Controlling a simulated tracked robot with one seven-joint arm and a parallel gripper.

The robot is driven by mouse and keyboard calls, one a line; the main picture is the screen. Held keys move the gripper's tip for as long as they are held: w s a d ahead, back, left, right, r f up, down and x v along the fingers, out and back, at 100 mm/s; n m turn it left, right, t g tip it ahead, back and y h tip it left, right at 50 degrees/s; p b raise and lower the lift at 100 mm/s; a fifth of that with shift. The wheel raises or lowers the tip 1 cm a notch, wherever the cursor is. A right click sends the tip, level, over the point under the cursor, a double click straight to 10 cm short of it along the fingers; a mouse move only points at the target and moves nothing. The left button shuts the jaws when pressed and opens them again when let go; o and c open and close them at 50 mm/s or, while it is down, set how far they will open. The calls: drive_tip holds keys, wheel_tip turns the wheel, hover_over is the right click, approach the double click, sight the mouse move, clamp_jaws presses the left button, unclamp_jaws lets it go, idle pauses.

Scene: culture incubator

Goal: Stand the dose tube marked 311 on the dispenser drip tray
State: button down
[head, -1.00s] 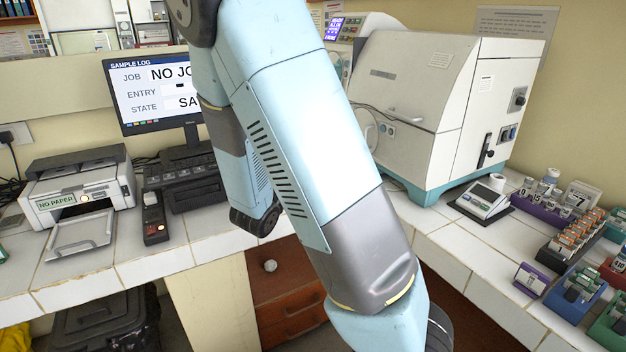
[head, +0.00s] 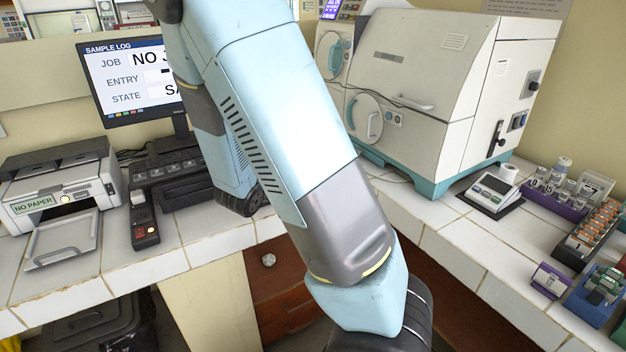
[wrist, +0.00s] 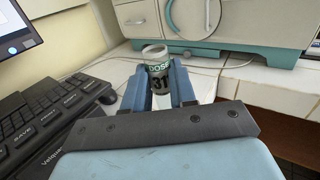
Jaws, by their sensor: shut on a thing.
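My gripper (wrist: 160,88) is shut on a dose tube (wrist: 158,72) in the wrist view. The tube is a small clear cylinder with a pale rim and a green and grey label reading DOSE and 31; any further digit is turned out of sight. It stands roughly upright between the two blue fingers, above the white tiled bench. In the head view my gripper and the tube are hidden below my arm. I cannot make out the dispenser drip tray in either view.
A white incubator (head: 420,75) on a teal base stands on the bench. A small scale (head: 490,194), a purple rack (head: 556,204) and several tube racks stand right. A keyboard (wrist: 50,115), monitor (head: 130,80) and printer (head: 60,190) are left. Bench tiles (head: 440,215) before the incubator are clear.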

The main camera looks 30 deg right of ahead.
drive_tip(key=w+d+f, duration=0.9)
drive_tip(key=shift+w+d+f, duration=0.45)
drive_tip(key=shift+d+f, duration=0.05)
drive_tip(key=shift+f, duration=1.5)
drive_tip(key=c, duration=0.9)
unclamp_jaws()
drive_tip(key=shift+f, duration=0.1)
